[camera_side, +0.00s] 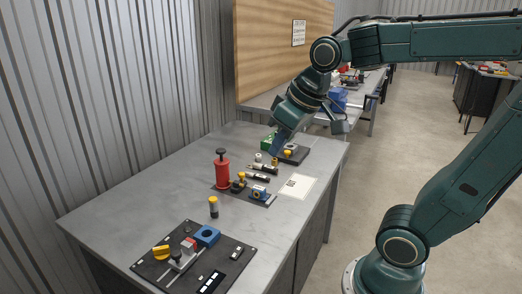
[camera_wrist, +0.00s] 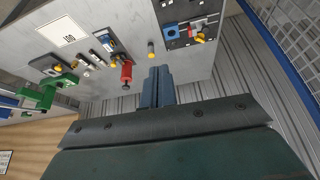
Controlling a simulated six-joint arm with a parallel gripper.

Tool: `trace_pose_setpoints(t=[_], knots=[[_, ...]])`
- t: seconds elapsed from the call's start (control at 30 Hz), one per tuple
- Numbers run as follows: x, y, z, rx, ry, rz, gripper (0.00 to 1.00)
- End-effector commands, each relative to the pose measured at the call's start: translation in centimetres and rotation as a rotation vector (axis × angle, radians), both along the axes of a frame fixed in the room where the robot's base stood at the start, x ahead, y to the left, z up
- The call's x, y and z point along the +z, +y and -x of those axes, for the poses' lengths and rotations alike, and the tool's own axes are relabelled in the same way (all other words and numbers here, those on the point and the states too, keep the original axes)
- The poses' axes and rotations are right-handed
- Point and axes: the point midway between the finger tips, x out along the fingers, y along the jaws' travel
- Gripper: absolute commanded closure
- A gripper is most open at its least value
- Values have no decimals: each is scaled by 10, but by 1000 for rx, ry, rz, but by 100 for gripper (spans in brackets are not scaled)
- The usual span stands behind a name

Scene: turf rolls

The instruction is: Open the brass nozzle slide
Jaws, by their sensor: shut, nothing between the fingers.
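My gripper (camera_side: 277,152) reaches down over the far end of the grey bench in the side view. In the wrist view its two blue fingers (camera_wrist: 157,72) are together and hold nothing. A brass-yellow fitting (camera_side: 238,184) sits beside the red cylinder (camera_side: 222,174). The gripper's fingertips seem apart from these parts.
A black board (camera_side: 232,276) with a blue block (camera_side: 207,235) and yellow knob (camera_side: 160,252) lies at the near end. A yellow-topped cylinder (camera_side: 213,207) stands midway. A white sheet (camera_side: 298,188) lies near the right edge. Bare bench (camera_side: 140,200) is on the left, beside the corrugated wall.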

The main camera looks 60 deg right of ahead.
Motion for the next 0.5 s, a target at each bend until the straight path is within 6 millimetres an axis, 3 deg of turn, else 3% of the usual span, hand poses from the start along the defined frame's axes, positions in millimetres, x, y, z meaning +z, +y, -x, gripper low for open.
trace_pose_setpoints(t=[0.27,0.5], knots=[[-1,-33,-65,-42,29,2,100],[-14,-68,-119,-75,50,0,100]])
